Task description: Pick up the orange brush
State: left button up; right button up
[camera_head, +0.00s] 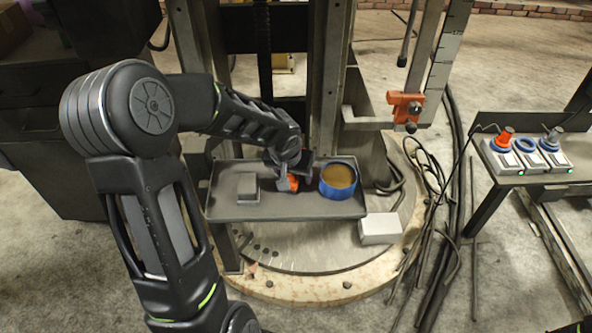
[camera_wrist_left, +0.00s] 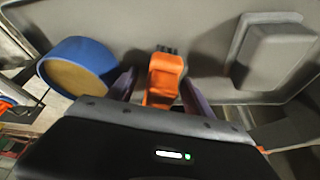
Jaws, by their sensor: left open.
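The orange brush (camera_wrist_left: 164,78) has dark bristles at its far end and lies in a grey tray (camera_head: 225,212). In the left wrist view it sits between the two fingers of my left gripper (camera_wrist_left: 156,85), which is open, with a finger on each side. In the head view only a small orange part of the brush (camera_head: 292,183) shows below my left gripper (camera_head: 285,182); the rest is hidden by the gripper. I cannot tell whether a finger touches it. My right gripper is not in view.
A blue round container (camera_head: 338,181) with a tan inside stands in the tray, right of the brush. A grey block (camera_head: 247,187) is at the tray's left. A white box (camera_head: 379,229) lies outside the tray. Metal columns rise behind, and cables (camera_head: 437,215) hang at the right.

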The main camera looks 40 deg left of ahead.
pick_arm(q)
jog(key=shift+c, duration=0.2)
dwell(0.3)
grip_shut()
dwell(0.4)
